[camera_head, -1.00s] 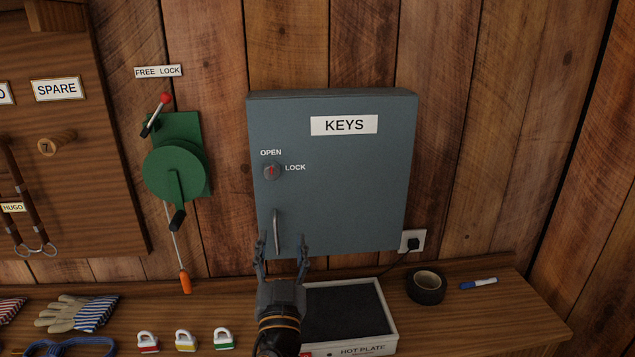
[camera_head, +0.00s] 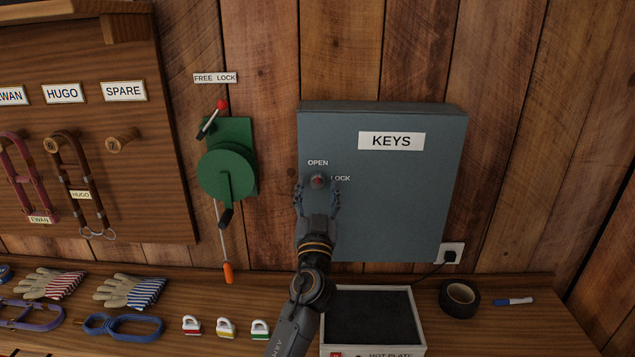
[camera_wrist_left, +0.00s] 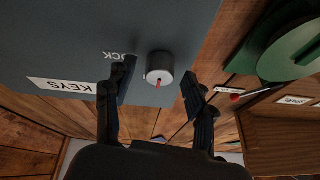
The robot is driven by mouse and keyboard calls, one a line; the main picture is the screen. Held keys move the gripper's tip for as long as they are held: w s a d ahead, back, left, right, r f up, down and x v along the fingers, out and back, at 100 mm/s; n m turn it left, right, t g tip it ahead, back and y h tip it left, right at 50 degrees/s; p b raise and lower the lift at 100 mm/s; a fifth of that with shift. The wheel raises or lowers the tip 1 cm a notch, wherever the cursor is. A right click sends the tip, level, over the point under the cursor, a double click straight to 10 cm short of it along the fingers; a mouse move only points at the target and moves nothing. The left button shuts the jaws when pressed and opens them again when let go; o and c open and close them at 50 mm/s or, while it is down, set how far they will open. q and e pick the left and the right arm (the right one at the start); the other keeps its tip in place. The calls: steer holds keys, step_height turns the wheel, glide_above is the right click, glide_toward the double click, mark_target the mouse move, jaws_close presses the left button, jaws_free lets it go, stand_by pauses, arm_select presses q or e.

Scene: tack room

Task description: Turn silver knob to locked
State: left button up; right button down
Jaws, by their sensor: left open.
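The silver knob (camera_head: 317,181) is on the front of the grey-blue key cabinet (camera_head: 400,215), below the OPEN label (camera_head: 318,162) and left of the LOCK label (camera_head: 341,178). In the left wrist view, which is upside down, the round knob (camera_wrist_left: 159,66) shows a red pointer line directed towards the cabinet's top, the OPEN side. My left gripper (camera_head: 317,189) is open at the knob. Its fingers (camera_wrist_left: 160,82) stand one on each side of it, with gaps visible. The cabinet's handle is hidden behind my left gripper. My right gripper is out of view.
A green crank winch (camera_head: 227,172) with a red-tipped lever is on the wall to the left. Below, the wooden shelf holds a hot plate (camera_head: 415,330), black tape (camera_head: 459,299), several small padlocks and gloves (camera_head: 130,290).

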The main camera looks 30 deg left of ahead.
arm_select(q)
steer(key=shift+w+a, duration=0.1)
steer(key=shift+w, duration=0.1)
steer(key=c, duration=1.1)
steer(key=shift+c, duration=0.2)
